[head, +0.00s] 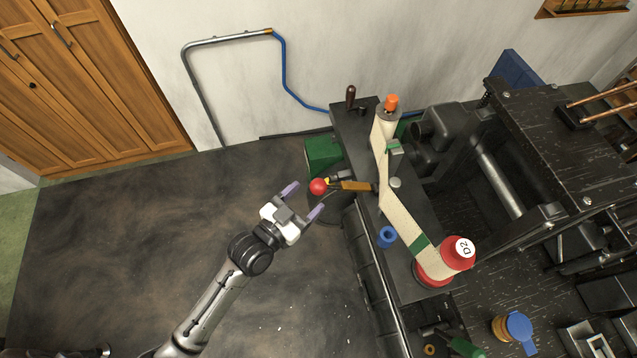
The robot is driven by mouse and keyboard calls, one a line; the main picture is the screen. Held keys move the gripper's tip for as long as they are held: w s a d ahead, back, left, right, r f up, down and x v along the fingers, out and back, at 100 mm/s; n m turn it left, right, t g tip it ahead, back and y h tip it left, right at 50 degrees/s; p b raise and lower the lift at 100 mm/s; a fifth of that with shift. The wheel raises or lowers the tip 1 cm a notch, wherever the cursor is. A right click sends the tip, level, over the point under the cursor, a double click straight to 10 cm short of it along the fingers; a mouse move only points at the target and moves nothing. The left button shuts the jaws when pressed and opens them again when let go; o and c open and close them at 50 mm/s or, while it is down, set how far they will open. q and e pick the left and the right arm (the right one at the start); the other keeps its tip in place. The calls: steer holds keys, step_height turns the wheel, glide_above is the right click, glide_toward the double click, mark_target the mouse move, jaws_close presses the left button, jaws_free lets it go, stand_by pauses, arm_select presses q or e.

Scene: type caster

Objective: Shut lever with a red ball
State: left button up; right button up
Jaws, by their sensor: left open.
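The lever's red ball (318,186) shows near the middle of the head view, at the left side of the machine. A brass-coloured bar, the lever (356,186), runs from beside the ball rightward to the dark machine table. My left gripper (303,201) comes in from the lower left. Its two purple-grey fingers are spread apart and point toward the ball. The ball lies just beyond the fingertips, and the gripper looks empty. I cannot tell whether a finger touches the ball. My right gripper is not in view.
The machine table (408,275) carries a paper ribbon (397,210), a red spool (434,271) marked D2 and a blue ring (386,237). A green box (322,153) stands behind the ball. Dark floor (130,240) to the left is clear. A wooden cabinet (95,85) stands at upper left.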

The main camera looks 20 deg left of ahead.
mark_target(318, 187)
arm_select(q)
steer(key=shift+x, duration=2.45)
steer(key=shift+c, duration=0.2)
